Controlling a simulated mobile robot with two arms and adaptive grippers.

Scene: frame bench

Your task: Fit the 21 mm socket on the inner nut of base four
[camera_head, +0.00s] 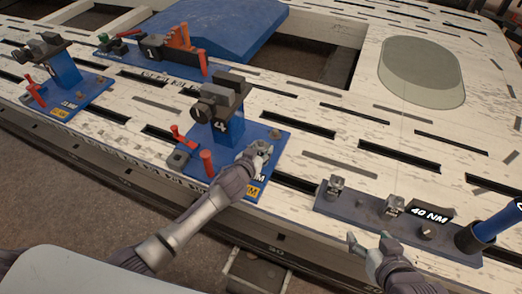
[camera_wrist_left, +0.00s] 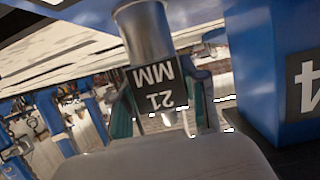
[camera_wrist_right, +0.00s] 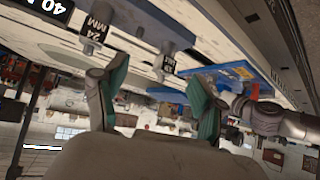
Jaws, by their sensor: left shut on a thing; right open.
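My left gripper (camera_head: 262,148) is shut on the 21 mm socket (camera_wrist_left: 150,85), whose label reads upside down in the left wrist view. It holds the socket over the front right part of base four (camera_head: 226,168), close to the blue post (camera_head: 227,125) marked 4. The post stands to the right of the socket in the left wrist view (camera_wrist_left: 268,70). A small dark nut (camera_head: 275,133) shows near the plate's right edge. I cannot tell whether the socket touches a nut beneath it. My right gripper (camera_head: 370,240) is open and empty in front of the socket rack (camera_head: 362,212).
The rack carries a 24 mm socket (camera_wrist_right: 97,28), another socket (camera_wrist_right: 168,60), and a blue-handled tool (camera_head: 495,225) at its right end. Red pins (camera_head: 206,161) stand on base four's front left. Another base (camera_head: 65,92) is at far left. Slotted bench top is free at right.

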